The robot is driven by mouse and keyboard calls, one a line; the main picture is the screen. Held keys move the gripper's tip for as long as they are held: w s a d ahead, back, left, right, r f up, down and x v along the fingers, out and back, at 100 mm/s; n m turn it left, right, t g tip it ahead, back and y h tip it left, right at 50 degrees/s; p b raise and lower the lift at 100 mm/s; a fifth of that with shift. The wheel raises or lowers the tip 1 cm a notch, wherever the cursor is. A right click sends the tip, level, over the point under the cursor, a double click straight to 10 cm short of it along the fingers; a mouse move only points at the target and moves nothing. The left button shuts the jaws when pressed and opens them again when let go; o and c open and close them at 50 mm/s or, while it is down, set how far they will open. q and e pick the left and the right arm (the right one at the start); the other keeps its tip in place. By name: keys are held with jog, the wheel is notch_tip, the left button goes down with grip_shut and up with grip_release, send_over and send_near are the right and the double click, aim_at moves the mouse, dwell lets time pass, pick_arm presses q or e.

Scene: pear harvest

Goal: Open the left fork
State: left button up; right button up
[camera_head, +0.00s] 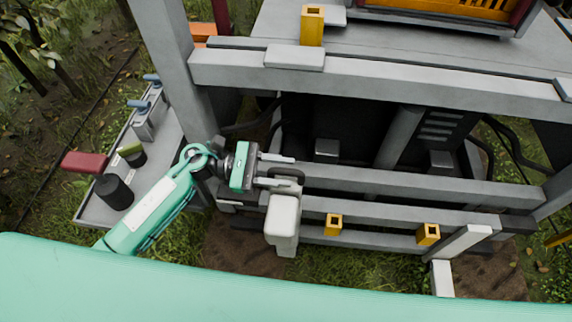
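My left gripper (284,170) comes in from the left on a teal arm. Its two fingers are apart, one above the other in the picture. A pale grey-white block (284,222), which looks like the left fork, hangs at the left part of the lower frame bars. A similar white angled piece (462,245), probably the right fork, is at the lower right. My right gripper is not in view.
Grey crossbars (400,185) and a thick upper beam (380,82) frame the machine. Yellow brackets (333,225) sit on the lower bar. A grey side shelf (100,205) at left holds a black cylinder (115,192) and a red block (85,162). Grass lies below.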

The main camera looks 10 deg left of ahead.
pick_arm(q)
jog(key=shift+d, duration=0.7)
grip_shut()
